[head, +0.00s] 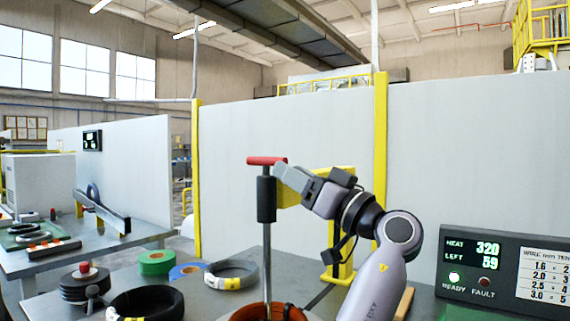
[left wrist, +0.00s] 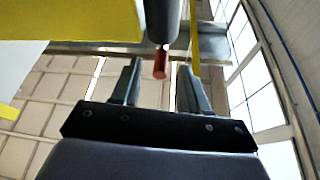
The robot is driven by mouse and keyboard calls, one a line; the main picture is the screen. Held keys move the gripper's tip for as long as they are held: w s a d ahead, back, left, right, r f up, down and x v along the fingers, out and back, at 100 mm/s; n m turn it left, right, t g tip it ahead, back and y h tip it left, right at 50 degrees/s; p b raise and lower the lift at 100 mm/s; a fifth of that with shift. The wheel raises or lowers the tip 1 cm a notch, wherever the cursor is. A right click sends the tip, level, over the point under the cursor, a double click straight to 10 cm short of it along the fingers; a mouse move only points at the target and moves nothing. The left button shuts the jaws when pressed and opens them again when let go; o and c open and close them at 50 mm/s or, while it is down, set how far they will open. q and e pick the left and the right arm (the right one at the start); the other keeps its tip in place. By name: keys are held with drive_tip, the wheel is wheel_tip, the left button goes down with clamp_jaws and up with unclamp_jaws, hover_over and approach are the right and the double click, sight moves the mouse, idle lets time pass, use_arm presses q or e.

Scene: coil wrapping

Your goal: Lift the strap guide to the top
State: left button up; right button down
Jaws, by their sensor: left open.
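A thin upright rod (head: 267,262) carries a dark cylindrical sleeve (head: 266,200) near its top, with a red crossbar (head: 262,160) above it. This appears to be the strap guide; I cannot tell which part bears that name. My left gripper (head: 282,172) is at the crossbar's height, just right of the rod, and partly overlaps it. In the left wrist view my left gripper (left wrist: 160,68) is open, with the red end (left wrist: 160,64) and dark cylinder (left wrist: 162,20) in line with the gap between its fingers. Contact is not clear. My right gripper is not in view.
A yellow bracket (head: 342,240) stands behind my arm. The rod's foot is by an orange-brown coil (head: 240,313). Black coils (head: 145,303), a ringed coil (head: 231,274) and a green roll (head: 156,262) lie left on the table. A control panel (head: 505,272) stands right.

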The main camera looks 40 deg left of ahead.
use_arm(q)
drive_tip(key=p+x, duration=0.1)
drive_tip(key=x, duration=0.6)
drive_tip(key=shift+s+r, duration=0.1)
drive_tip(key=shift+r, duration=0.15)
clamp_jaws()
